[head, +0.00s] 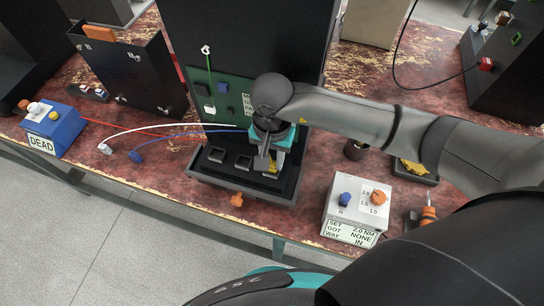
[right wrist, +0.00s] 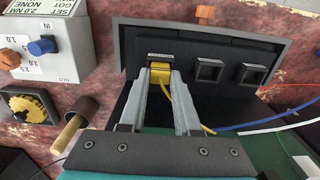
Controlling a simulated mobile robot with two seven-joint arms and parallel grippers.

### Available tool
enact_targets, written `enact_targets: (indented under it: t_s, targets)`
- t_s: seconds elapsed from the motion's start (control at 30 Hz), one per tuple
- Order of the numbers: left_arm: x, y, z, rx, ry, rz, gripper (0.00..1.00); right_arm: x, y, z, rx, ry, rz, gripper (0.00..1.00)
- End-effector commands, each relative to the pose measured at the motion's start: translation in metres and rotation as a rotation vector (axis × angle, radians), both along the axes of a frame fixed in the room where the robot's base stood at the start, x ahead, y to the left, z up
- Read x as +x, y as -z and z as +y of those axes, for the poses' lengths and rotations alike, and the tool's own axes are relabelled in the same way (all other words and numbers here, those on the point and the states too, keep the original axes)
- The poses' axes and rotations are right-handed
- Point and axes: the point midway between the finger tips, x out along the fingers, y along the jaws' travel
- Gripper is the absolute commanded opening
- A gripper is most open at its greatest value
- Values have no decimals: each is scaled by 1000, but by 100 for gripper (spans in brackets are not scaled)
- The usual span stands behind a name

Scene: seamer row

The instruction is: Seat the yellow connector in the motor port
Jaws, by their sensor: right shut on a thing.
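The yellow connector (right wrist: 160,74) is between the fingertips of my right gripper (right wrist: 160,82) in the right wrist view, with its yellow cable (right wrist: 180,108) running down and right. It is at the leftmost port in that view, under a small label too small to read. How deep it sits in the port I cannot tell. In the head view, the right gripper (head: 264,162) points down over the dark port tray (head: 230,183), at its right port, with the yellow connector (head: 272,169) showing beside the fingertips. My left gripper is not in view.
Two empty square ports (right wrist: 209,70) sit beside the connector. White and blue cables (head: 160,127) lie left of the tray. A grey box with blue and orange knobs (head: 357,203) stands to the right. A blue box marked DEAD (head: 55,125) is far left. A dark panel stands behind.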

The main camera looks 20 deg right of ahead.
Motion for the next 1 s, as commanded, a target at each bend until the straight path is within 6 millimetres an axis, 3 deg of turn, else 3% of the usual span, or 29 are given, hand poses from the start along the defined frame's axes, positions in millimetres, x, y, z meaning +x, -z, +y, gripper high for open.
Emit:
enact_targets:
  t_s: [0.07, 0.1, 0.33, 0.73, 1.0]
  targets:
    - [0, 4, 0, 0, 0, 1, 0, 0, 4, 0, -1, 0, -1, 0]
    - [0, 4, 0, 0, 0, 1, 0, 0, 3, 0, -1, 0, 1, 33]
    - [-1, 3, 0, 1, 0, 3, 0, 0, 2, 0, -1, 0, 1, 59]
    - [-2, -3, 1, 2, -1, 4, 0, 0, -4, 0, 0, 0, 0, 61]
    - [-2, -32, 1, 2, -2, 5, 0, 1, -46, 0, -1, -1, -3, 61]
